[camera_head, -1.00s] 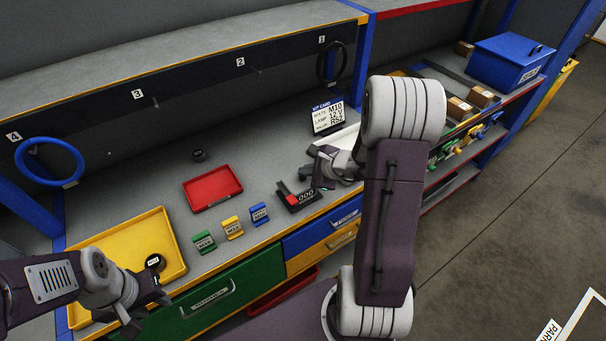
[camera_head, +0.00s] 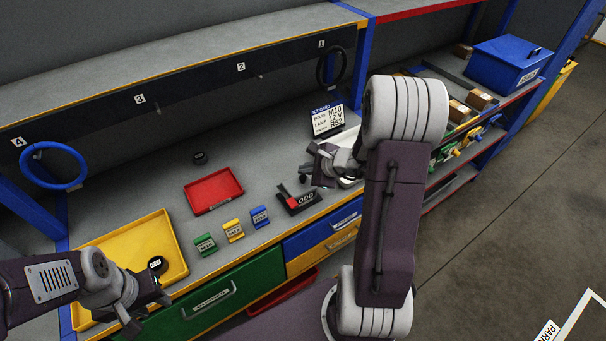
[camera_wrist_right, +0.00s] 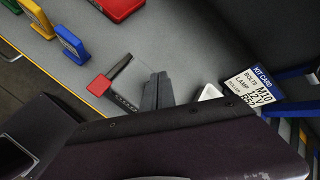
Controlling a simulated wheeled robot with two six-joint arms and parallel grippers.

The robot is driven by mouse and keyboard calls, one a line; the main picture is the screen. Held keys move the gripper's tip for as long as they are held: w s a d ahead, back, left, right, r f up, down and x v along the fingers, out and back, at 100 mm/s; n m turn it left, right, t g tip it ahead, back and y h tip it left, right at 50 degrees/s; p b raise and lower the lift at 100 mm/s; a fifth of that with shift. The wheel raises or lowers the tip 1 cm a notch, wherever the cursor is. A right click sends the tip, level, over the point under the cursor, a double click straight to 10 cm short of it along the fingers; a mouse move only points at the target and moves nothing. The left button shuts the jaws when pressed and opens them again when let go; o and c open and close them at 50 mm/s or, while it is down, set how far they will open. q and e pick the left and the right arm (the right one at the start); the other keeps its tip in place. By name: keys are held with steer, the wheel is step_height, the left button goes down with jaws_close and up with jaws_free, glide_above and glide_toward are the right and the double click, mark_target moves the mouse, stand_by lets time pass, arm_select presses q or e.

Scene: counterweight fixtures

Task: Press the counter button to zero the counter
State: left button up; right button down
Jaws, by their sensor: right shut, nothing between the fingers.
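The counter (camera_head: 304,199) is a small black box on the grey bench near its front edge. Its display appears to read 000. Its red button (camera_head: 293,203) is at the left end, and it also shows in the right wrist view (camera_wrist_right: 99,85). My right gripper (camera_head: 306,173) is shut and empty, just behind the counter and apart from the button. My left gripper (camera_head: 150,313) is open and empty by the yellow tray at front left.
A red tray (camera_head: 213,190), a yellow tray (camera_head: 180,262) and green, yellow and blue labelled blocks (camera_head: 233,230) are left of the counter. A kit card (camera_head: 327,118) stands behind my right gripper. A white container (camera_wrist_right: 210,92) is beside it. Bare bench lies between the red tray and counter.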

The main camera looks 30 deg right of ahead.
steer(key=shift+r, duration=0.1)
step_height(320, 180, up, 5)
steer(key=p, duration=0.3)
steer(key=shift+p, duration=0.4)
stand_by(0.6)
